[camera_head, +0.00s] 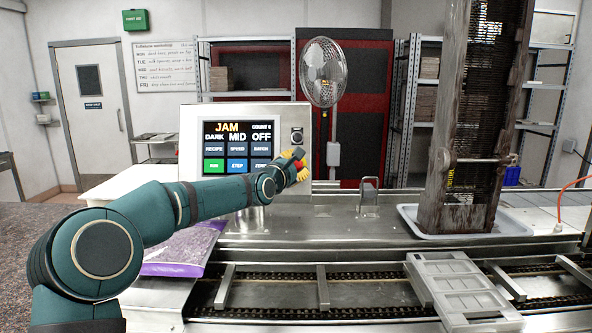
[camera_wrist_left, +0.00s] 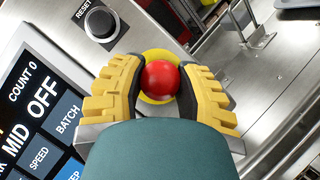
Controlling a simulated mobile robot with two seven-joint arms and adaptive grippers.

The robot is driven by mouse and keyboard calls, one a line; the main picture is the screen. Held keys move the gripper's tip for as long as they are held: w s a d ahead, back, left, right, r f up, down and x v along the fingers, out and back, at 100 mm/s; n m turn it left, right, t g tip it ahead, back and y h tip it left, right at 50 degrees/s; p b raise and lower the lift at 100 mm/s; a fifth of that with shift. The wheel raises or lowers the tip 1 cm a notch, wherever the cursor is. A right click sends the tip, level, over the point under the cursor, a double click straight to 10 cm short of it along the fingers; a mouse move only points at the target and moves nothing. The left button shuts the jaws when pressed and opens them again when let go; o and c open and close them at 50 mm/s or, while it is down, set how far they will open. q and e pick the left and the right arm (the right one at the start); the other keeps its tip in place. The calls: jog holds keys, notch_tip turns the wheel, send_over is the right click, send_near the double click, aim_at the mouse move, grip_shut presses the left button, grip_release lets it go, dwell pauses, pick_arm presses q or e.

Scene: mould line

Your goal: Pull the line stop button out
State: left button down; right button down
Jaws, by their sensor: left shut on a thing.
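The line stop button is a red knob (camera_wrist_left: 160,80) on a yellow round plate (camera_wrist_left: 156,58), seen in the left wrist view. My left gripper (camera_wrist_left: 160,88) has its two yellow padded fingers on either side of the red knob and is shut on it. In the head view my left gripper (camera_head: 295,163) is at the lower right of the control panel (camera_head: 188,118), and its hand mostly hides the button. The panel screen reads JAM, DARK, MID, OFF. My right gripper is in neither view.
A black RESET button (camera_wrist_left: 101,23) sits on the panel beside the stop button. A metal bracket (camera_head: 369,198) stands on the steel top to the right. A purple bag (camera_head: 184,250) lies below my left arm. A pale mould (camera_head: 455,290) lies on the chain conveyor (camera_head: 370,293).

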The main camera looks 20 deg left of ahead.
pick_arm(q)
jog(key=c, duration=0.9)
grip_release()
jog(key=o, duration=0.3)
jog(key=shift+s+d+r, duration=0.1)
jog(key=shift+s, duration=0.1)
jog(key=shift+o, duration=0.2)
jog(key=s+a, duration=0.2)
jog(key=s, duration=0.9)
jog(key=shift+s, duration=0.4)
